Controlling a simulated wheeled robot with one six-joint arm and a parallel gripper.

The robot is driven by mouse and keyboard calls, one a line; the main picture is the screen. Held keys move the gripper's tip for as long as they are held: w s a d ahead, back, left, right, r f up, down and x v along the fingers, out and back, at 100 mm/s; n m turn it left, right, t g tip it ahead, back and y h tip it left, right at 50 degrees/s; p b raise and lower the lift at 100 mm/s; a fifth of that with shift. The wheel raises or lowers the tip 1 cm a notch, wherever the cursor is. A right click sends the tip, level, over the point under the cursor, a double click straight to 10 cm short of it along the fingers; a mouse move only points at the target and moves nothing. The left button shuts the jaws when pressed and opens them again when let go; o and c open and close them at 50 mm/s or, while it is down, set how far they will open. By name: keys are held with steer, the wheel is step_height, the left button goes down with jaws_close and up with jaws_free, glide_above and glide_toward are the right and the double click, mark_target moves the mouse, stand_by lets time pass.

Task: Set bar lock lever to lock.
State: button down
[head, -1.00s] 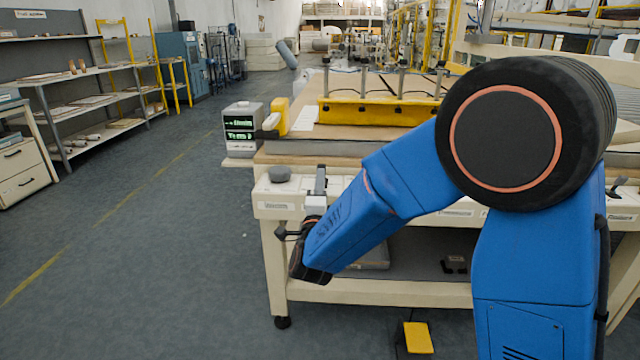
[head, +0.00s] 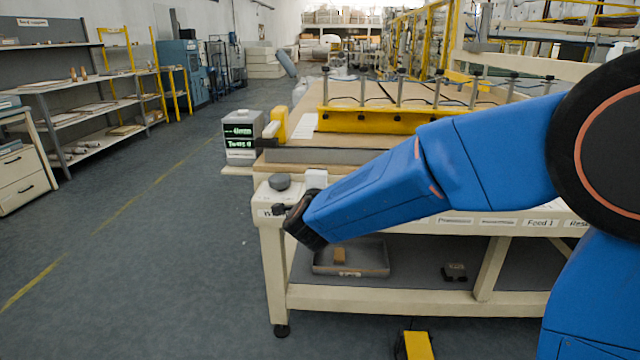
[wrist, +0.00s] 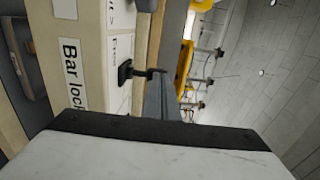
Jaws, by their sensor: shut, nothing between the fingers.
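In the wrist view, which is turned sideways, the bar lock lever (wrist: 127,72) is a small black handle on a thin dark rod. It stands out beside the cream panel with the "Bar lock" label (wrist: 71,75). My gripper (wrist: 160,138) fills the bottom of that view as a white body with a black edge, apart from the lever in the picture. In the head view my gripper (head: 316,178) is a white block at the table's near left corner, mostly behind my wrist. It is shut and empty. I cannot make out the lever in the head view or read its position.
A grey rounded knob (head: 280,181) sits on the table corner left of my gripper. A yellow bar with upright posts (head: 375,119) spans the table (head: 300,156). A small display (head: 240,137) stands at the left. A grey tray (head: 350,270) lies on the lower shelf. The floor at left is clear.

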steer(key=shift+w+r+g, duration=0.15)
steer(key=shift+w+g, duration=0.15)
steer(key=shift+g, duration=0.2)
steer(key=shift+w+r, duration=0.25)
steer(key=shift+w, duration=0.3)
steer(key=shift+w+r, duration=0.1)
